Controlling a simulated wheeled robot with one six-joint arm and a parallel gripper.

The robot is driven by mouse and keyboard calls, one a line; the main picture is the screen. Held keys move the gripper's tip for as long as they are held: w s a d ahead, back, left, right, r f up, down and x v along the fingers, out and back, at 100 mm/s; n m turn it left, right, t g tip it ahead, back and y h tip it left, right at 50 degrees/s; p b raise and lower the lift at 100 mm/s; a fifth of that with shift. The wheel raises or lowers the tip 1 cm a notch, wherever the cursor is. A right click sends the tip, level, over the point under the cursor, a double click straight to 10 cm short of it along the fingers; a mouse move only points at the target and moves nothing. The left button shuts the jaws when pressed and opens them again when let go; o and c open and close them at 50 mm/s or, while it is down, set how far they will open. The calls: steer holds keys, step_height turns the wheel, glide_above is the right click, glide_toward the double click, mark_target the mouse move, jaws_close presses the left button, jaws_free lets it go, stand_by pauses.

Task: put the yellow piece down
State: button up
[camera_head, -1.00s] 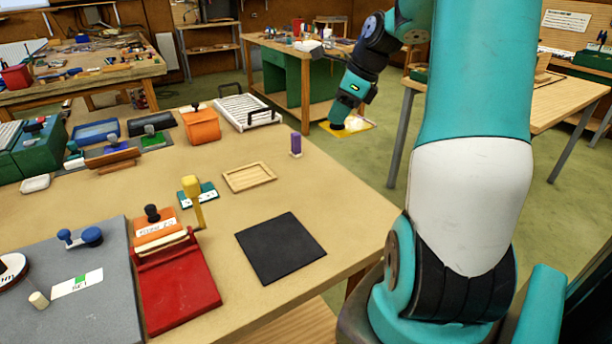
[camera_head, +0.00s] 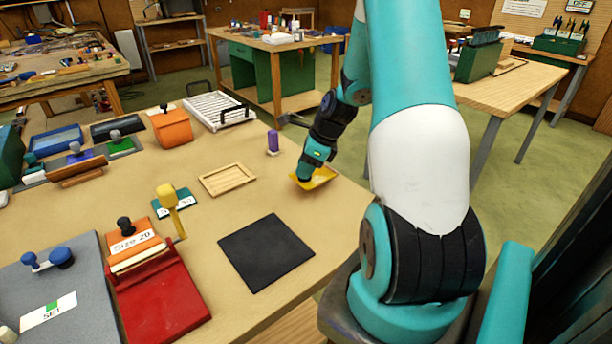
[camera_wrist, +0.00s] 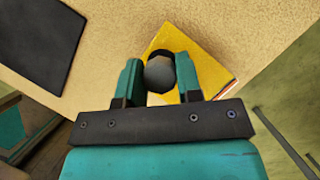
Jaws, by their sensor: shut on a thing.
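The yellow piece (camera_head: 318,180) is a flat plate at the right edge of the bench in the head view. In the wrist view the yellow piece (camera_wrist: 215,72) has a dark round knob (camera_wrist: 160,74) on top. My gripper (camera_wrist: 159,78) is shut on that knob, one teal finger on each side. In the head view my gripper (camera_head: 308,176) is over the plate and hides part of it. I cannot tell whether the plate touches the bench top.
A shallow wooden tray (camera_head: 228,194) lies left of the yellow piece, and a black square mat (camera_head: 266,252) lies nearer. A purple stamp (camera_head: 273,142) stands behind. Bare bench surrounds the tray.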

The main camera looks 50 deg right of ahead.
steer(key=shift+f, duration=1.6)
steer(key=shift+f, duration=0.2)
steer(key=o, duration=0.9)
steer(key=shift+r, duration=0.1)
